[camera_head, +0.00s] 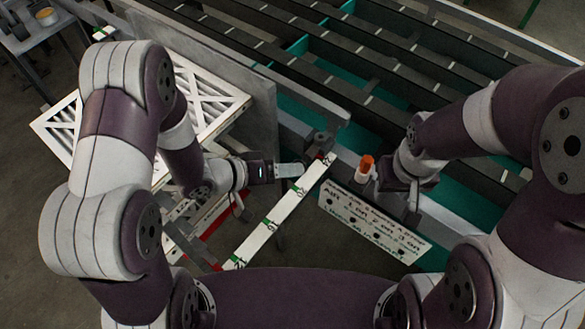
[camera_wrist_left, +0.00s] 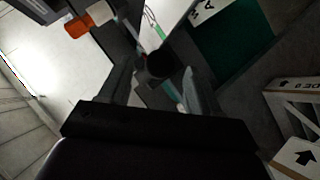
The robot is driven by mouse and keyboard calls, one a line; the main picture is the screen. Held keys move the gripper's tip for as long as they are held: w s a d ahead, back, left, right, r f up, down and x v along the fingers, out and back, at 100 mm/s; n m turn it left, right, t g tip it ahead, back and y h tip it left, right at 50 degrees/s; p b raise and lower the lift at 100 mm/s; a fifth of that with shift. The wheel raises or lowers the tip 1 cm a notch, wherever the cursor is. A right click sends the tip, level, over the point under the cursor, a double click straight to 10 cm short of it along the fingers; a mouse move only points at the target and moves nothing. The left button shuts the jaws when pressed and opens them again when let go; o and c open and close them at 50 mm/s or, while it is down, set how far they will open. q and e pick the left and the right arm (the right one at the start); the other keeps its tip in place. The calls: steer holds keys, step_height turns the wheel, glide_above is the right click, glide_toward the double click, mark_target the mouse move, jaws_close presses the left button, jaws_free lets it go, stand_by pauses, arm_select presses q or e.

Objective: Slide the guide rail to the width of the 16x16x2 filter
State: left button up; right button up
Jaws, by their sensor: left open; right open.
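A grey upright plate with a long rail (camera_head: 300,93), apparently the guide rail, runs along the left side of the roller conveyor. A black knob (camera_head: 320,140) stands near the rail's front end, at the top of a white scale bar (camera_head: 275,220) with green marks. My left gripper (camera_head: 298,170) is open and empty, just left of and below the knob. In the left wrist view the knob (camera_wrist_left: 160,64) shows beyond and between the open fingers. My right gripper (camera_head: 385,185) is open beside an orange-capped white part (camera_head: 367,165).
A white lettered sign (camera_head: 370,225) hangs in front of the conveyor, below the right gripper. Dark rollers (camera_head: 400,75) over a teal bed fill the back. A white filter box (camera_wrist_left: 300,155) stands at right in the left wrist view.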

arm_select(q)
steer(key=x, duration=0.3)
